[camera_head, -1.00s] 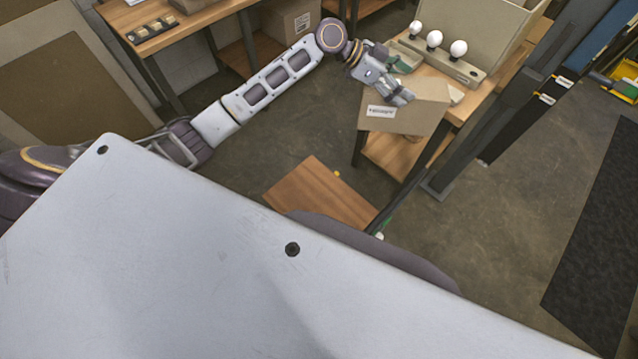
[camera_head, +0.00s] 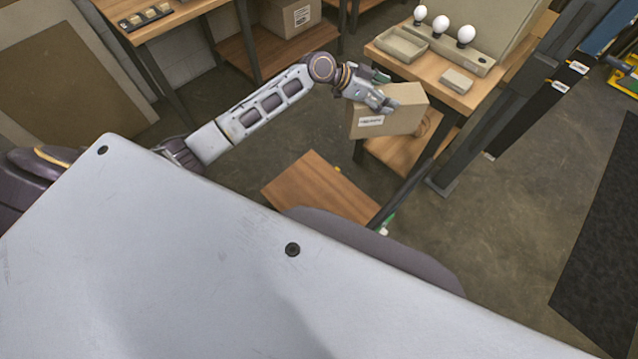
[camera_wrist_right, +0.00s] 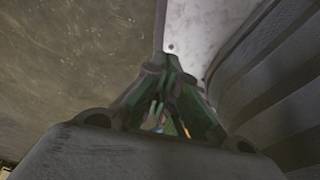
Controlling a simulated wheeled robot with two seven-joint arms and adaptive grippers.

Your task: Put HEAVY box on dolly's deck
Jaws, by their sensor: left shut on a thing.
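A tan cardboard box (camera_head: 395,116) with a white label is held by my left gripper (camera_head: 388,103), which is shut on its upper edge. The label's print is too small to read. The box hangs in the air, slightly tilted, in front of the workbench at the upper right. The dolly's wooden deck (camera_head: 315,190) lies low on the floor, below and left of the box, with nothing on its visible part. My own pale body hides its near side. My right gripper (camera_wrist_right: 170,105) shows only in the right wrist view, with dark green fingers close together; nothing is clearly between them.
The workbench (camera_head: 440,86) carries a tray (camera_head: 402,45), a small block (camera_head: 456,80) and a holder with white bulbs (camera_head: 441,24). Another box (camera_head: 290,15) sits on a lower shelf at the back. A dark post (camera_head: 480,130) stands at right. Floor left of the deck is clear.

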